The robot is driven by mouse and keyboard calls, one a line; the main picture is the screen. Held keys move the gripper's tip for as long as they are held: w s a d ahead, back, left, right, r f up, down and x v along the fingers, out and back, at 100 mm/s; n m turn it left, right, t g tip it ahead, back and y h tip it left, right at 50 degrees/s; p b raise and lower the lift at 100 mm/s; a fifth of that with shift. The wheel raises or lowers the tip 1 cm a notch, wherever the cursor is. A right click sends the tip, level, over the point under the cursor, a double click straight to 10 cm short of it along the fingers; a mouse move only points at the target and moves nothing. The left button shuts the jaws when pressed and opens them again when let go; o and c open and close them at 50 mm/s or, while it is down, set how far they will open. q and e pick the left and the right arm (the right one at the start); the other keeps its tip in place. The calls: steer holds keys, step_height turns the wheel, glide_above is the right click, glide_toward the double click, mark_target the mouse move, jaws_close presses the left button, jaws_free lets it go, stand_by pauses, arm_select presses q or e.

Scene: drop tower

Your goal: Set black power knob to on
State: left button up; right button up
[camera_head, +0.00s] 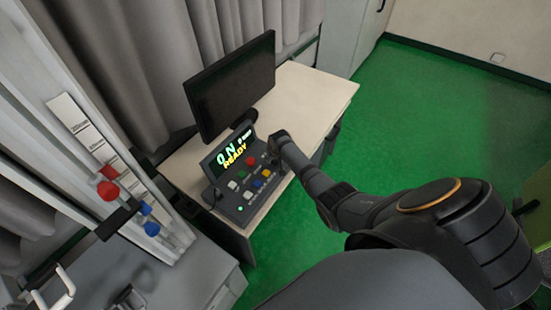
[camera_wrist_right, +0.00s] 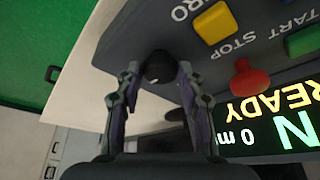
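The black power knob (camera_wrist_right: 159,67) is a small round dark knob with a pale mark, at the edge of the grey control box (camera_head: 237,203). In the right wrist view my right gripper (camera_wrist_right: 159,72) has one finger on each side of the knob. The fingers are spread, with narrow gaps beside the knob; firm contact does not show. In the head view my right gripper (camera_head: 274,146) is at the box's far right corner and hides the knob. My left gripper is not in view.
Yellow (camera_wrist_right: 215,23), red (camera_wrist_right: 250,79) and green (camera_wrist_right: 303,41) buttons sit close to the knob. A black monitor (camera_head: 232,85) stands behind the box on the pale desk (camera_head: 305,100). The drop tower (camera_head: 120,165) is at left. Green floor is clear at right.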

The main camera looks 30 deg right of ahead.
steer(key=shift+o, duration=1.4)
steer(key=v, duration=1.2)
